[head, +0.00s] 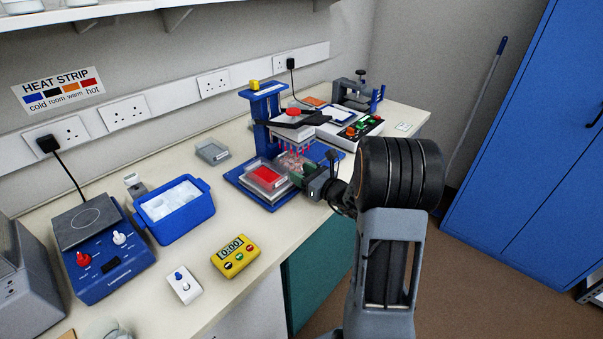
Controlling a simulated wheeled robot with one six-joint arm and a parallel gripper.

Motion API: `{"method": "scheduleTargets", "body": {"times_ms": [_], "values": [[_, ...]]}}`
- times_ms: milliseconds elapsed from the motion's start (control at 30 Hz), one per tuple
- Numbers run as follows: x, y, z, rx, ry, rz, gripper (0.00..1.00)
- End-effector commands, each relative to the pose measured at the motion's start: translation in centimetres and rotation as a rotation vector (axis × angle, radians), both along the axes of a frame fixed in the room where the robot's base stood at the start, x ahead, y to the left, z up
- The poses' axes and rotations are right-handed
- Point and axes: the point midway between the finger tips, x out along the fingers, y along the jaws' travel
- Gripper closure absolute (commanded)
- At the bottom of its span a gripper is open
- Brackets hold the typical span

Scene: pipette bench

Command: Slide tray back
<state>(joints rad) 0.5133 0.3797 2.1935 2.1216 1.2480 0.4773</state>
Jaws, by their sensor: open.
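The tray (262,187) is a clear-walled tray with a red block or red contents (266,177). It sits on the blue base (240,182) of the pipette stand (262,112), towards the front of the pipette head. Several red-tipped pipette points (292,160) hang just behind and to the right of it. My gripper (298,182) is open at the right side of the tray, close to its edge. Whether a finger touches the tray cannot be told, since my gripper partly hides that side.
A grey lidded box (212,151) stands left of the stand. A blue ice tub (175,210), a yellow timer (235,255), a white switch box (183,286) and a blue hotplate (100,250) are on the bench. A control box (350,131) stands behind my gripper.

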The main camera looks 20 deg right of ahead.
Motion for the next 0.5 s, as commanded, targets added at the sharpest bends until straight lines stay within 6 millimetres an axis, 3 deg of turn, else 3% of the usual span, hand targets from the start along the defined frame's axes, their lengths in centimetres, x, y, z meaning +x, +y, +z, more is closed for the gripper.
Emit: {"method": "scheduleTargets", "body": {"times_ms": [333,500], "values": [[0.22,0.11,0.0,-0.001,0.0,0.0,0.51],[0.21,0.11,0.01,-0.001,0.0,0.001,0.67]]}}
